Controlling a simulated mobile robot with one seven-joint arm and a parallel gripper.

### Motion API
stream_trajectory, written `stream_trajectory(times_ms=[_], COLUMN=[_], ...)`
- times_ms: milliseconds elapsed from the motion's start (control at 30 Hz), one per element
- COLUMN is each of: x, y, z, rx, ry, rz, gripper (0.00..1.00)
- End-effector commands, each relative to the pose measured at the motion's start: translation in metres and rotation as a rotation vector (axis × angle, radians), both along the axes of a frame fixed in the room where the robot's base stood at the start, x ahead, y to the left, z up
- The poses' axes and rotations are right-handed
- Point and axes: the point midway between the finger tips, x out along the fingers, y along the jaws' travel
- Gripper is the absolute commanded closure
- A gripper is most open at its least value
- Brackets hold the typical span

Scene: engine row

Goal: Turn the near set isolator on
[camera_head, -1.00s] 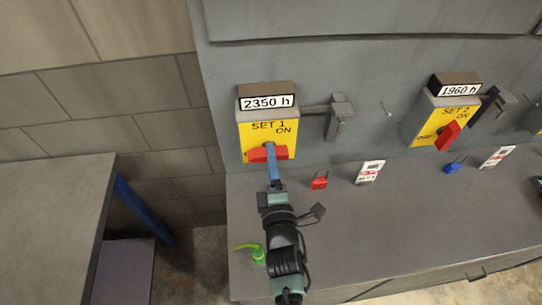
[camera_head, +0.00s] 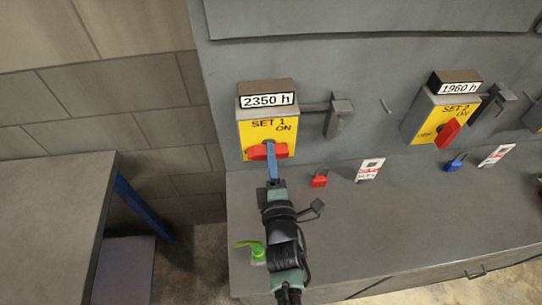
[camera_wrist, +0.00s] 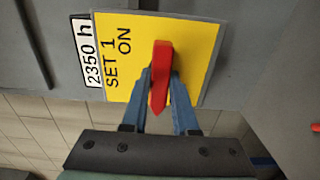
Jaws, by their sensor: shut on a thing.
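The SET 1 isolator is a yellow box (camera_head: 250,134) on the grey cabinet front, marked "SET 1" and "ON", under a 2350 h counter. Its red handle (camera_head: 256,153) lies nearly level, across the plate. In the wrist view the red handle (camera_wrist: 160,75) runs along the direction of the lettering. My gripper (camera_head: 273,160) has its blue fingers on either side of the handle, shut on it. The fingers hide part of the handle and the lower plate. The SET 2 isolator (camera_head: 440,118) is farther right, with its red handle tilted.
A red padlock (camera_head: 319,179), a white tag (camera_head: 369,169), a blue padlock (camera_head: 455,163) and another tag (camera_head: 495,155) lie on the grey ledge (camera_head: 400,220). A green item (camera_head: 257,253) is left of my arm. A grey bracket (camera_head: 338,117) sticks out right of SET 1.

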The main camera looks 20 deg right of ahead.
Motion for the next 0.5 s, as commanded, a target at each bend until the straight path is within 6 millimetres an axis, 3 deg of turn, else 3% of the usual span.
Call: stream_trajectory(times_ms=[267,500], x=[-0.0002,-0.0001], y=[0.0002,0.0003], z=[-0.0004,-0.0003], rx=[0.088,0.267], ry=[-0.024,-0.076], rz=[0.0,0.0], gripper=[1.0,1.0])
